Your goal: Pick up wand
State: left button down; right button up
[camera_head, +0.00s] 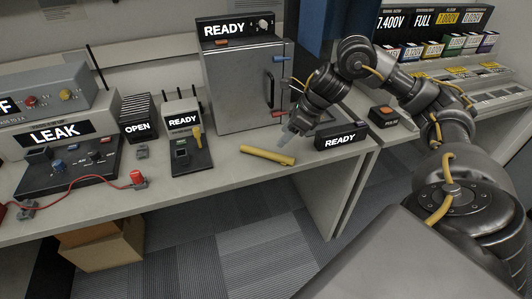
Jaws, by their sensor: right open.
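A yellow stick-shaped wand (264,154) lies flat on the grey bench, in front of the grey cabinet. Its right end points toward the bench's front right. My right gripper (287,136) hangs just above and behind the wand's right end, with its fingers pointing down to the left. It is open, and nothing shows between its fingers. The gap between fingers and wand is too small to judge exactly. My left gripper is not in view.
The grey cabinet (245,85) stands behind the wand. A black READY block (341,137) stands close to the right of the gripper. A READY tester (184,130) and LEAK unit (57,134) stand left. The bench (232,181) is clear in front of the wand.

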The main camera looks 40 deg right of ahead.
aim_at(267, 155)
jog(key=x, duration=0.4)
jog(key=shift+w+f, duration=0.1)
jog(key=shift+w, duration=0.1)
jog(key=shift+a+f, duration=0.1)
jog(key=shift+f, duration=0.1)
jog(key=x, duration=0.4)
jog(key=shift+w+d+f, duration=0.1)
jog(key=shift+d+f, duration=0.1)
jog(key=shift+f, duration=0.15)
jog(key=shift+w+a+f, duration=0.1)
jog(key=shift+f, duration=0.15)
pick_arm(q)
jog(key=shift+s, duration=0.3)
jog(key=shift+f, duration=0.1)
pick_arm(e)
jog(key=shift+f, duration=0.1)
